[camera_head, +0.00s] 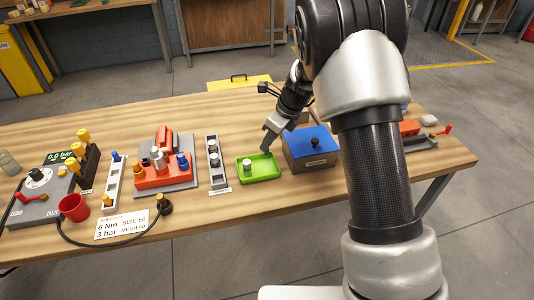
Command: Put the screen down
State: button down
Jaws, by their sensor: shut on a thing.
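My gripper (267,151) points down over the right part of a small green tray (262,178). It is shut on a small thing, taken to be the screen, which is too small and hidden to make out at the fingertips. I cannot tell whether the held thing touches the tray. A small pale cylinder (247,165) stands in the left part of the tray.
A blue-topped box (310,141) with a black knob stands close right of the tray. A grey rack (214,170) and an orange fixture (163,172) stand to its left. Bare table lies in front.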

aim_at(268, 155)
jog(key=shift+f, duration=2.1)
jog(key=shift+f, duration=0.15)
jog(key=c, duration=1.7)
grip_release()
jog(key=shift+c, duration=0.2)
